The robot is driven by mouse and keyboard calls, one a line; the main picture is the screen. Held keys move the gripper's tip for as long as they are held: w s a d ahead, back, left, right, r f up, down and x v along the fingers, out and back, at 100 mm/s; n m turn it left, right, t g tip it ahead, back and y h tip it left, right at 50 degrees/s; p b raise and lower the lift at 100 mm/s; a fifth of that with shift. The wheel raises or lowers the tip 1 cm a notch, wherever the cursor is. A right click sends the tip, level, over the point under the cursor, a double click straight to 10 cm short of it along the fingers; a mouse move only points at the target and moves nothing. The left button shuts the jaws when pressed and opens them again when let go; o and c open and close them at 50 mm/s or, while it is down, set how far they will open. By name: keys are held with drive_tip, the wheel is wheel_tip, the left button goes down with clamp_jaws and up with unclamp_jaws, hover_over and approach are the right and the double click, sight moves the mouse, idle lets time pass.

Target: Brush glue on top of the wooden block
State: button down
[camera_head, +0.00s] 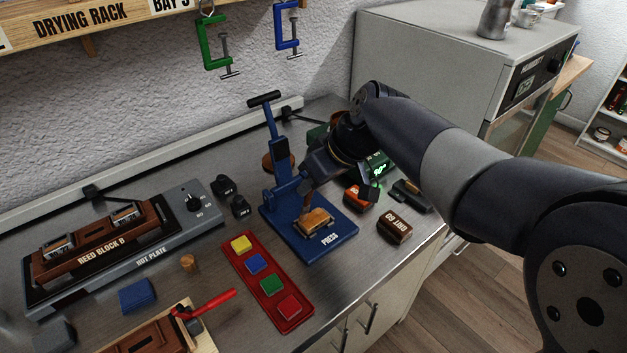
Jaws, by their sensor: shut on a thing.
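The wooden block (318,218), light brown, lies on the flat base of the blue press (325,246). My gripper (312,172) reaches in from the right and points down just above the block. It is shut on a slim brownish thing, which looks like a brush (306,190). Its lower end is close to the block's far left edge. I cannot tell whether it touches. My wrist hides part of the bench behind. No glue can be made out on the block.
A red tray (262,297) with several coloured squares lies left of the press. A hot plate (160,238) carries a reed block. Dark "GO BO"-like lettered block (394,228) and an orange-brown block (360,199) lie right. Green (213,45) and blue (287,28) clamps hang above.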

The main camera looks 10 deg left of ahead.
wheel_tip(320, 180, up, 7)
drive_tip(key=p, duration=0.4)
drive_tip(key=shift+f+p, duration=0.1)
drive_tip(key=shift+p, duration=0.3)
drive_tip(key=shift+f, duration=0.1)
